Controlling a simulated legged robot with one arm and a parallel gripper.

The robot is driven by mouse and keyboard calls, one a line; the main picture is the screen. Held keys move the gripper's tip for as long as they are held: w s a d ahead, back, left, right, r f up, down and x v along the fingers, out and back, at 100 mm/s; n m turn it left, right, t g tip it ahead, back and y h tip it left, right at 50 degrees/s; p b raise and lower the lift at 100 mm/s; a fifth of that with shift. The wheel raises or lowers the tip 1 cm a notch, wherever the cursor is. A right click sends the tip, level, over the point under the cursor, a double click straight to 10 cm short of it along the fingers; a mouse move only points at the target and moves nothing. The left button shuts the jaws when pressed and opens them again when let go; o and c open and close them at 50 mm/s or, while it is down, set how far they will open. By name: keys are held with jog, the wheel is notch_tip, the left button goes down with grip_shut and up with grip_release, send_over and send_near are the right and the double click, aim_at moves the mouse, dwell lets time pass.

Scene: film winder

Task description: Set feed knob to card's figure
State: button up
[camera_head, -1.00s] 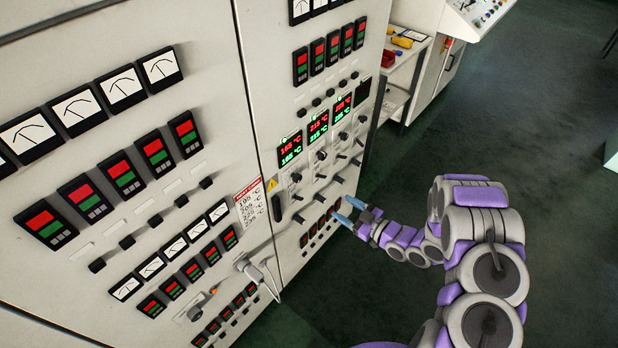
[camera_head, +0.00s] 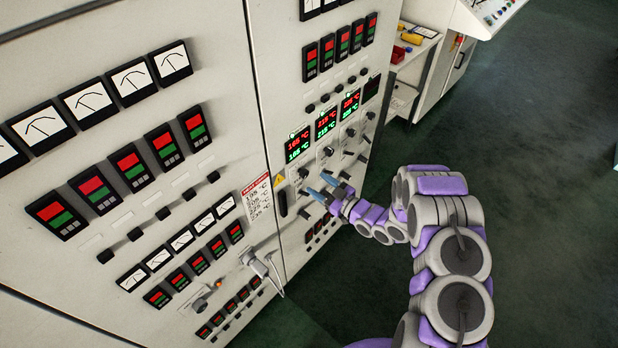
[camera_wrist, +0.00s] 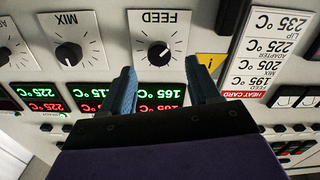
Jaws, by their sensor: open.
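The feed knob (camera_wrist: 159,53), black with a pale pointer mark, sits under the FEED label in the wrist view, which is upside down. My gripper (camera_wrist: 160,72) is open and empty, its two blue fingers on either side of the knob's line in that view; I cannot tell any contact. In the head view my gripper (camera_head: 322,188) is close to the panel, below the displays. The heat card (camera_wrist: 262,55) lists FEED 195 °C; it also shows in the head view (camera_head: 257,200). The feed display (camera_wrist: 160,93) appears to read 165 °C on both lines.
The mix knob (camera_wrist: 68,54) is beside the feed knob. A black handle (camera_head: 283,203) and a grey lever fitting (camera_head: 260,265) project from the cabinet. A shelf with small items (camera_head: 410,50) stands behind. The floor on the right is clear.

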aim_at(306, 175)
jog(key=shift+x, duration=2.45)
jog(key=shift+c, duration=0.3)
jog(key=shift+d, duration=0.1)
jog(key=c, duration=1)
